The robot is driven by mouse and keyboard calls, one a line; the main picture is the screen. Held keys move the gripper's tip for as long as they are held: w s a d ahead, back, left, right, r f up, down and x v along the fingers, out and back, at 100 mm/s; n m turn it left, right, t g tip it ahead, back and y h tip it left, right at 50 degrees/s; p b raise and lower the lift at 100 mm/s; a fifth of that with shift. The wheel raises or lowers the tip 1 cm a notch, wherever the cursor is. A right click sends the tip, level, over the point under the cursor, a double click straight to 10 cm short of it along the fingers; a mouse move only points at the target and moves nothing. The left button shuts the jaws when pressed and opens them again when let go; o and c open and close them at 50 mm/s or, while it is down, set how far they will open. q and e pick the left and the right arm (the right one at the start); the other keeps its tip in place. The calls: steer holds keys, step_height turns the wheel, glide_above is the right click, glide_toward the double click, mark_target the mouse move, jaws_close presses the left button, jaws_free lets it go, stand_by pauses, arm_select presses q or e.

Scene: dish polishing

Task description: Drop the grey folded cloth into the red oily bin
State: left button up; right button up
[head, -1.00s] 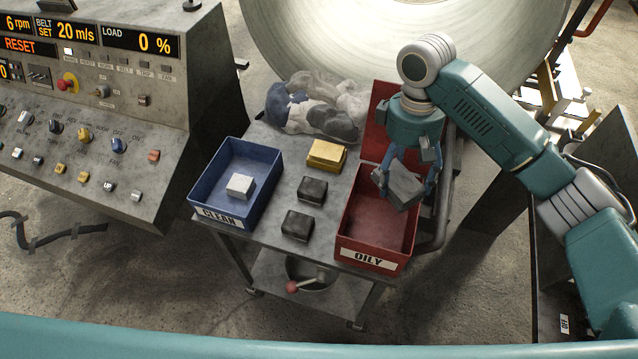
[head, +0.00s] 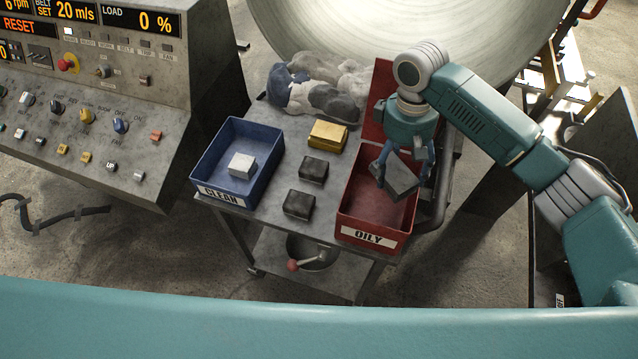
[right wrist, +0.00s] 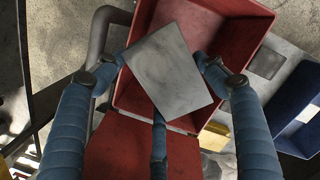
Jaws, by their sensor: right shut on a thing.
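The grey folded cloth (head: 402,178) is held in my right gripper (head: 404,168), tilted, over the red oily bin (head: 366,238). In the right wrist view the cloth (right wrist: 168,70) sits between my blue fingers, with the red bin (right wrist: 243,20) around and beneath it. How far the cloth is above the bin's floor is hard to tell. The bin's red lid stands open at the back. My left gripper does not show.
A blue clean bin (head: 262,135) with a white block (head: 242,165) stands at the cart's left. Between the bins lie a yellow cloth (head: 328,135) and two dark blocks (head: 313,168). Crumpled rags (head: 310,95) lie behind. A control panel (head: 100,90) stands left.

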steer(key=o, duration=1)
steer(key=shift+o, duration=1.2)
steer(key=shift+w, duration=0.15)
steer(key=shift+r, duration=0.2)
step_height(320, 180, up, 11)
steer(key=w, duration=0.1)
steer(key=shift+w+a+r, duration=0.15)
steer(key=shift+a, duration=0.2)
